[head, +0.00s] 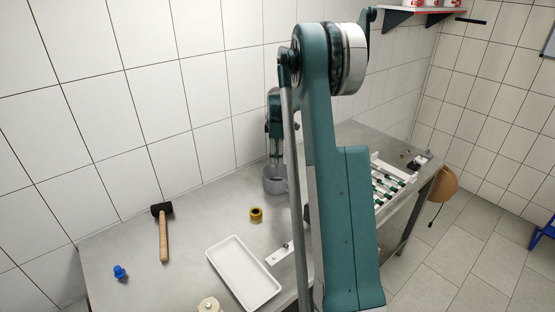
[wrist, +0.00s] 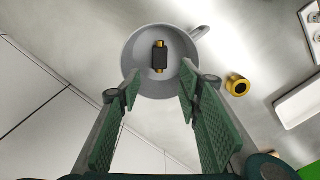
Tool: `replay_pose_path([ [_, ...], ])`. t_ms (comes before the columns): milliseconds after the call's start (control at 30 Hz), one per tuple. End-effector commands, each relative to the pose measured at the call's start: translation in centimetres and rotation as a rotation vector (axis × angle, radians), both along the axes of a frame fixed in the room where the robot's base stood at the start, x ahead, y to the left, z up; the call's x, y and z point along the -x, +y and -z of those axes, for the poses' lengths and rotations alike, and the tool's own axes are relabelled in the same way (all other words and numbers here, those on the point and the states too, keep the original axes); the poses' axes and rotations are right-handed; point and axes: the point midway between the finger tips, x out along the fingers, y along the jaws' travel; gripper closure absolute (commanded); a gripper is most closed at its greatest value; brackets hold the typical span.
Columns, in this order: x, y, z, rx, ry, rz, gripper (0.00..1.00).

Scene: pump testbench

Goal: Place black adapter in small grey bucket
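The small grey bucket (head: 274,187) stands on the metal table near the wall, and its handle shows in the wrist view (wrist: 198,34). The black adapter (wrist: 160,58), with brass-coloured ends, appears inside the bucket in the wrist view, beyond my fingertips. The bucket wall hides it in the head view. My gripper (wrist: 160,88) is open, with a wide gap between its green finger pads and nothing held. In the head view my gripper (head: 276,157) points down over the bucket.
A brass ring-like part (head: 256,214) lies in front of the bucket. A white tray (head: 243,273), a mallet (head: 163,234) and a blue part (head: 119,272) are on the table. A white rack (head: 390,185) stands to the right. The wall is close behind the bucket.

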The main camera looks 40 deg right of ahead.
Motion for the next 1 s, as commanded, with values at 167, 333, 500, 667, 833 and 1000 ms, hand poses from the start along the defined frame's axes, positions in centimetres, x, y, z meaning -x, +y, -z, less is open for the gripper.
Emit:
replay_pose_path([
  [167,0.0,0.0,0.0,0.0,0.0,0.0,0.65],
  [333,0.1,0.6,-0.6,0.004,-0.005,0.007,0.65],
  [500,0.4,2.3,-2.1,0.01,-0.017,0.024,0.65],
  [667,0.8,4.7,-4.3,0.021,-0.039,0.053,0.65],
  [833,1.5,7.6,-6.7,0.03,-0.064,0.088,0.65],
  [1000,2.5,10.4,-8.9,0.038,-0.092,0.123,0.65],
])
